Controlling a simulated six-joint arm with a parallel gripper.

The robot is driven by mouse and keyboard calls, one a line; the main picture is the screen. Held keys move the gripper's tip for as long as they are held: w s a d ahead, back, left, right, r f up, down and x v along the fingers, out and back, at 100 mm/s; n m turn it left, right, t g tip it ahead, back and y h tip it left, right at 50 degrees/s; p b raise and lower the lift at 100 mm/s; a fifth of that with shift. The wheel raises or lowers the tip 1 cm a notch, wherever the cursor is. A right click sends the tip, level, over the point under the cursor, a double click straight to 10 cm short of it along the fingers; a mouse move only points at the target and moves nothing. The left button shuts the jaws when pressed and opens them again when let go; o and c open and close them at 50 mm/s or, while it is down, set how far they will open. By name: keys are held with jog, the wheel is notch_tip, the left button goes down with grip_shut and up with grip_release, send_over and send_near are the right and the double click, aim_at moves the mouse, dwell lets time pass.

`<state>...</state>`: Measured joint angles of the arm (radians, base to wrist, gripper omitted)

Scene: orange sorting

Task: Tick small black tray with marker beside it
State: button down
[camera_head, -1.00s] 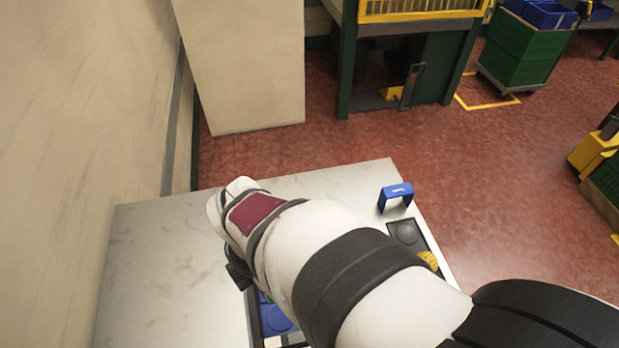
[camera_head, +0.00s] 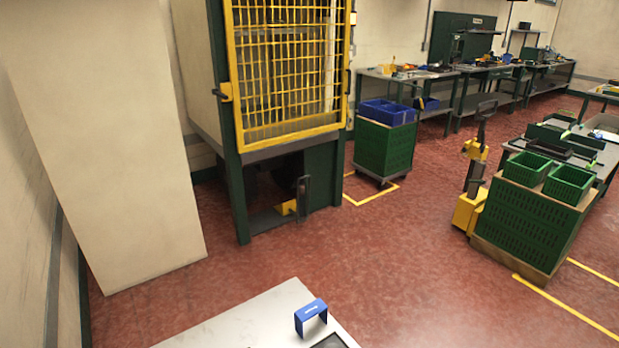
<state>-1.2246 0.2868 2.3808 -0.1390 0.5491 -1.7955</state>
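Only the far end of the pale table (camera_head: 262,316) shows, at the bottom of the view. A blue arch-shaped piece (camera_head: 312,313) with small white lettering stands upright near its far right corner. Just in front of the arch, a corner of a black tray (camera_head: 332,343) shows at the bottom edge. The rest of this tray is cut off, so I cannot see its contents. I see no marker. My gripper is out of view.
A tall cream cabinet (camera_head: 105,140) and a yellow-barred cage (camera_head: 290,75) stand beyond the table. Green crates (camera_head: 532,222), a yellow pallet truck (camera_head: 470,207) and workbenches (camera_head: 470,75) are at the right. Red floor (camera_head: 400,270) between them is clear.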

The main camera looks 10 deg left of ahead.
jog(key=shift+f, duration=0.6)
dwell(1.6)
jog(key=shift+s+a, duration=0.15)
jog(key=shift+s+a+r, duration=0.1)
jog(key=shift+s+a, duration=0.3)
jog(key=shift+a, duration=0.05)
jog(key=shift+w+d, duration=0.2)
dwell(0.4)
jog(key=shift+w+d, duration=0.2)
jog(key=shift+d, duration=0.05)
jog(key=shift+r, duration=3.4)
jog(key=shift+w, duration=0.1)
